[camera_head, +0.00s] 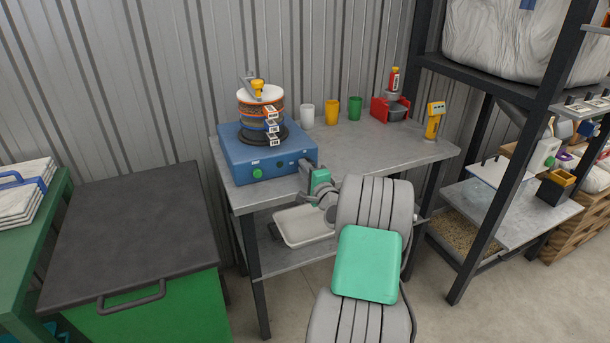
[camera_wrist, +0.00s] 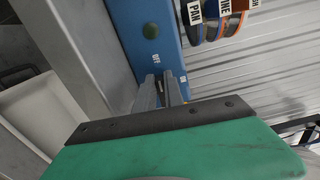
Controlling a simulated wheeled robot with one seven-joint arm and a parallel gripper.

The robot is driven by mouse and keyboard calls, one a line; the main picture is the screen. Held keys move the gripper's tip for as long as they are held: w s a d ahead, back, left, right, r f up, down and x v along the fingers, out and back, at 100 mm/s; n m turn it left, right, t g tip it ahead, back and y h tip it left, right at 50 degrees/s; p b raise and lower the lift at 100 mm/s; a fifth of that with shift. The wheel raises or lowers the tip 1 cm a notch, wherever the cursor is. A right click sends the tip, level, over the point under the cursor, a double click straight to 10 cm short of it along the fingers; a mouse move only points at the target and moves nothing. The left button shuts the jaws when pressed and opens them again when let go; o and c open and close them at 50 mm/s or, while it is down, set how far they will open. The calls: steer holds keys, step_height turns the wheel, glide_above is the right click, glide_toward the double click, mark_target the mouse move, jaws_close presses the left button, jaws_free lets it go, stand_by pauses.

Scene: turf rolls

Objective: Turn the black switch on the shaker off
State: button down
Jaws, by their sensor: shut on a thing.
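The shaker is a blue box (camera_head: 262,158) on the grey table, with a green knob (camera_head: 257,173) on its front and a stack of sieves (camera_head: 262,108) on top. My gripper (camera_head: 308,163) reaches the right part of the shaker's front. In the wrist view my gripper (camera_wrist: 161,84) has its narrow fingers close together at the blue panel, shut on the black switch, which the fingers mostly hide. An OFF label (camera_wrist: 183,79) shows beside them. The switch's exact angle cannot be made out.
White (camera_head: 307,115), yellow (camera_head: 332,112) and green cups (camera_head: 355,108), a red bin (camera_head: 390,109) and a yellow device (camera_head: 434,120) stand along the table (camera_head: 365,150). A white tray (camera_head: 300,227) lies on the lower shelf. A dark-lidded green chest (camera_head: 135,225) stands left.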

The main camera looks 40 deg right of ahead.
steer(key=shift+n+b, duration=0.3)
steer(key=shift+n, duration=0.2)
steer(key=c, duration=1.4)
jaws_free()
steer(key=shift+f, duration=0.1)
steer(key=shift+c, duration=0.2)
steer(key=v, duration=0.7)
steer(key=shift+s+a+b, duration=0.2)
steer(key=shift+s+b, duration=0.15)
